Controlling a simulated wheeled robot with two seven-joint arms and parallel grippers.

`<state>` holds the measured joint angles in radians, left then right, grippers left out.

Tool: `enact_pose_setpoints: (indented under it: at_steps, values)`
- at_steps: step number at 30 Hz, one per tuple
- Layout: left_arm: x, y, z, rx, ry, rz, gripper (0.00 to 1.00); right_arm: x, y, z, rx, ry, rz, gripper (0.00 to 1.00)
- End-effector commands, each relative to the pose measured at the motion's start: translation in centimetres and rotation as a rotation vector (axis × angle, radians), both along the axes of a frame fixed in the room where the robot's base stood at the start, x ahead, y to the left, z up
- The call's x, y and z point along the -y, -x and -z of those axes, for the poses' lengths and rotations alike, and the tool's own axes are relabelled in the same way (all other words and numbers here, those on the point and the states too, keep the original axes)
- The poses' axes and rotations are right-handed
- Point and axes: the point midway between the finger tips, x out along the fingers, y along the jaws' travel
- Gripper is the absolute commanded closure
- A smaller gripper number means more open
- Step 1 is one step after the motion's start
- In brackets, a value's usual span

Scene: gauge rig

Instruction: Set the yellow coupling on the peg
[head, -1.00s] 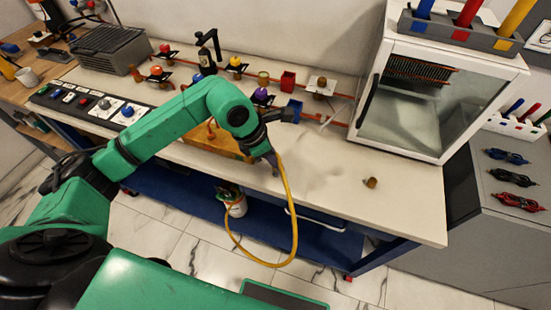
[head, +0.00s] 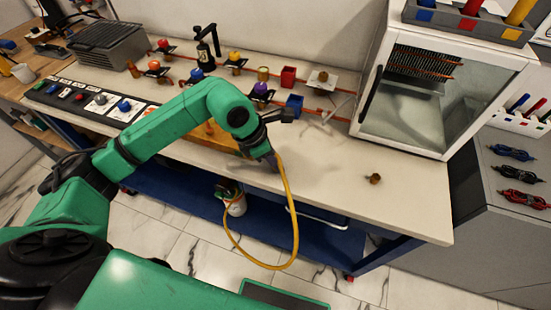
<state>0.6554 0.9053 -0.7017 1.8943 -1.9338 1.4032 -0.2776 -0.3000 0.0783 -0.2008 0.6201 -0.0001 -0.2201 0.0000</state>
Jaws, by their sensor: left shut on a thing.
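My left gripper (head: 273,163) is at the front part of the bench top, its fingers pointing down. It is shut on the end of a yellow hose (head: 291,215). The hose loops down past the bench's front edge and back up towards a white container on the lower shelf. The yellow coupling at the hose's end is hidden by the fingers. An orange-brown board (head: 222,138) lies behind my forearm, with a small upright piece on it, mostly covered; I cannot tell whether this is the peg. My right gripper is not in view.
A small brass fitting (head: 375,179) lies on the bench top (head: 420,215) at right, with clear room around it. A glass-fronted cabinet (head: 410,105) stands behind it. Valves on red pipes, a blue cup (head: 294,104) and a red cup (head: 288,76) line the back.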

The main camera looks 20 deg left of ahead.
Motion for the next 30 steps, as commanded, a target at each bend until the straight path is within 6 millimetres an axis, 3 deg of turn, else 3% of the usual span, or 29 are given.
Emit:
enact_pose_setpoints:
  at_steps: [24, 25, 26, 30]
  values:
    - [0.00, -0.01, 0.26, 0.001, 0.000, 0.000, 1.00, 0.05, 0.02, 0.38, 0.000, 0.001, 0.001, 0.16]
    - [0.00, -0.01, 0.26, 0.001, 0.001, 0.000, 0.64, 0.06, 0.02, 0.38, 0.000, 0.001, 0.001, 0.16]
    - [0.00, -0.01, 0.26, 0.001, 0.000, 0.000, 0.52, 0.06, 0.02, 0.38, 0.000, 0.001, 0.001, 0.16]
    - [0.01, -0.02, 0.27, 0.001, 0.001, 0.000, 0.51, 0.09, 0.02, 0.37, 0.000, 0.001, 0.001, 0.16]
